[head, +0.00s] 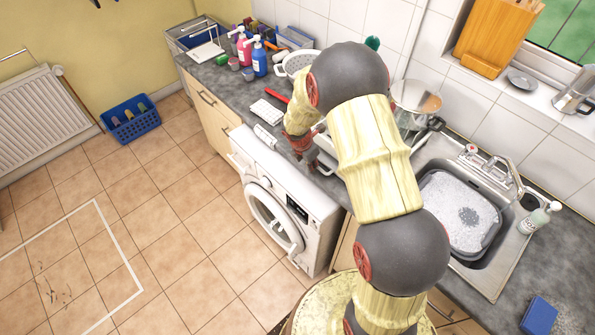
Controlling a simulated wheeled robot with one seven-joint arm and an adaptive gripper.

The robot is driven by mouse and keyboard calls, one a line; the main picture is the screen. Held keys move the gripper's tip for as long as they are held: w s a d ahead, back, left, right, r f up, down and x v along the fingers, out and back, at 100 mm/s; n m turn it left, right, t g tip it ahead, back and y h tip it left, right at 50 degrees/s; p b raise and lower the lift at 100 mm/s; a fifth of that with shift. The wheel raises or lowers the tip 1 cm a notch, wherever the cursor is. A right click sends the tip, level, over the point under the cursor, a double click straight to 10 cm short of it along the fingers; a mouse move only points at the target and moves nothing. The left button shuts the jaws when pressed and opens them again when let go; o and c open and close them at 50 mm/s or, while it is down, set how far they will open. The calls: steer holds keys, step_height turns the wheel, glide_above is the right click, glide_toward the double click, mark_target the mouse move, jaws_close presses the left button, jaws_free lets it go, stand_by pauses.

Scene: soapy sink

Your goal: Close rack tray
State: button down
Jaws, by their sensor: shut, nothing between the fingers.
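A white rack-like thing (326,162) stands on the counter by the middle, largely hidden behind my arm. I take it to be the rack; I cannot tell how far its tray is out. My gripper (309,166) is at its left front side, above the counter edge over the washing machine. The gripper points down, looks shut and holds nothing. I cannot tell whether it touches the rack.
The white washing machine (286,200) stands below the gripper. On the counter are a white roll (267,137), a red-handled item (276,96), a colander (296,63) and several bottles. The soapy sink (463,213) is at right. The tiled floor at left is largely clear.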

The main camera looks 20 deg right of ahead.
steer(key=shift+w+d+p, duration=0.2)
steer(key=shift+w+d, duration=0.05)
steer(key=shift+d, duration=0.5)
steer(key=shift+w+d+p, duration=0.2)
steer(key=shift+d, duration=0.55)
steer(key=shift+a, duration=0.1)
steer(key=shift+a, duration=0.2)
steer(key=s+a+r+p, duration=0.1)
steer(key=s+a+r, duration=0.1)
steer(key=a+r, duration=0.4)
step_height(320, 180, up, 4)
steer(key=shift+r+p, duration=0.2)
steer(key=shift+p, duration=0.1)
steer(key=shift+s, duration=0.1)
